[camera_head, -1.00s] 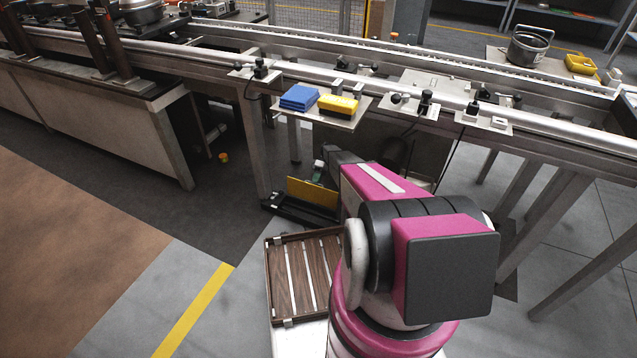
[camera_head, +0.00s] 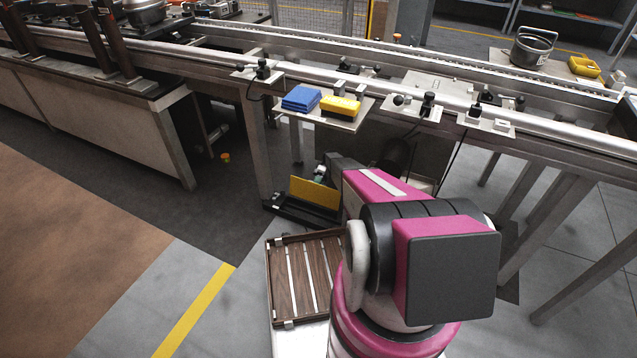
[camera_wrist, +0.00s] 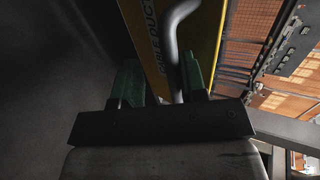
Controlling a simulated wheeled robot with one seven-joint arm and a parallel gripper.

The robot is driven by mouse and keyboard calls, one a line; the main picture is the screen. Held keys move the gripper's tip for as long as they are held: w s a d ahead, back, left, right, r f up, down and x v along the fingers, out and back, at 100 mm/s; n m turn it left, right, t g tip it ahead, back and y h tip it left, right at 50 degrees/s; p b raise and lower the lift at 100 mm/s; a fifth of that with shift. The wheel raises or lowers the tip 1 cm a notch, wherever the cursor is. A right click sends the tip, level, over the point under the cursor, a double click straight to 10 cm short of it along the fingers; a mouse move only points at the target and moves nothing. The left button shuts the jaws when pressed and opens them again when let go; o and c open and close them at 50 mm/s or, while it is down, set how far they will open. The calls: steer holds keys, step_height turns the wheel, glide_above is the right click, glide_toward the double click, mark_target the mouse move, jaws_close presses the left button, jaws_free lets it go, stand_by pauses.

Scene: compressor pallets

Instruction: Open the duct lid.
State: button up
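The duct lid (camera_head: 314,194) is a yellow panel standing raised above a black duct base (camera_head: 300,213) on the floor under the conveyor. In the wrist view the lid (camera_wrist: 209,40) fills the upper middle, lettered "CABLE DUCT". A grey bent-bar handle (camera_wrist: 174,55) runs down its face. My gripper (camera_wrist: 160,85) has two green fingers standing apart, with the handle between them, closer to the right finger. A gap shows on the handle's left. In the head view my gripper is mostly hidden behind the lid and my arm.
The conveyor (camera_head: 440,115) with its legs stands over the duct. A side shelf holds blue cloths (camera_head: 301,99) and a yellow sponge-like block (camera_head: 340,107). A slatted wooden tray (camera_head: 303,275) lies in front of the duct. Floor to the left is open.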

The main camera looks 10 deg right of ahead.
steer(key=shift+w+d+r, duration=0.15)
steer(key=shift+d+r, duration=0.05)
stand_by(0.3)
